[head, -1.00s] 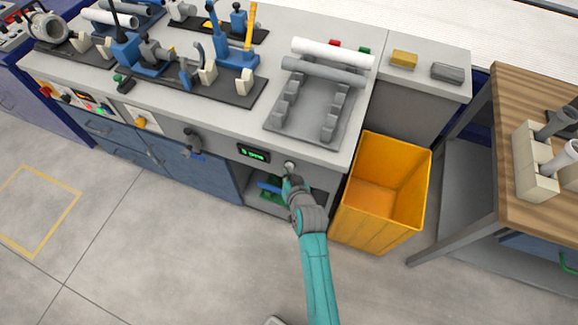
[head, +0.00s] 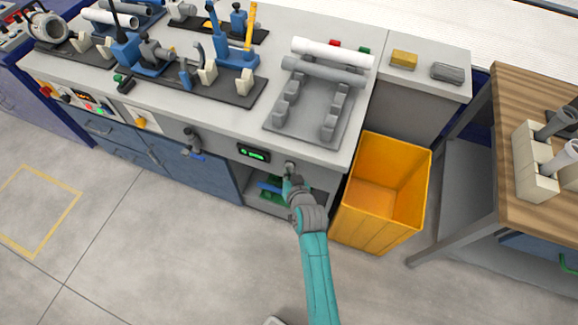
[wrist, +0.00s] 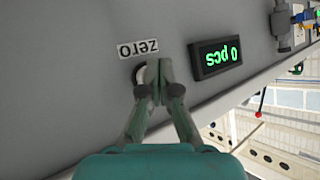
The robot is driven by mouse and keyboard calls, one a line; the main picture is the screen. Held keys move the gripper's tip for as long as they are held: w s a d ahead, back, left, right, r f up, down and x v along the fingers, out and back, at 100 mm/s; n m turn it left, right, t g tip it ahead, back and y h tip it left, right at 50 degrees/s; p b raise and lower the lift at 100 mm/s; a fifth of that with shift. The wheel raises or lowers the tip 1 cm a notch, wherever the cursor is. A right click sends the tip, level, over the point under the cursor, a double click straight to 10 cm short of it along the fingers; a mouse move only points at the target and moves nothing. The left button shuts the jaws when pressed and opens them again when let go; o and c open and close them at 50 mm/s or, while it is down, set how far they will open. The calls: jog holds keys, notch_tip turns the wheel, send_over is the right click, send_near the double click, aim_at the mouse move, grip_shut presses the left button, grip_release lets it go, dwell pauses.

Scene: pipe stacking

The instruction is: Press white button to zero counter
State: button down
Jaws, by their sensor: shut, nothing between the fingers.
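The counter display (head: 254,153) is a black box with green digits on the front face of the grey bench. In the wrist view the display (wrist: 217,56) reads "0 pcs", upside down. A "zero" label (wrist: 138,49) is beside it. The round button (wrist: 141,74) is under the label, mostly hidden behind my fingers. My gripper (wrist: 157,72) is shut and empty, its fingertips at the button, seemingly touching it. In the head view my gripper (head: 289,173) is at the bench front, just right of the display, and covers most of the button.
A yellow bin (head: 385,195) stands right of my arm. An open shelf is below the button. A grey rack (head: 309,105) with a white pipe (head: 333,52) and a grey pipe (head: 324,72) is on the bench top. A wooden table (head: 510,90) is at the right.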

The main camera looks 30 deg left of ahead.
jog(key=shift+s+d, duration=0.15)
jog(key=shift+s, duration=0.45)
jog(key=s, duration=0.2)
jog(key=s+d, duration=0.1)
jog(key=s, duration=0.2)
jog(key=shift+d, duration=0.1)
dwell(1.0)
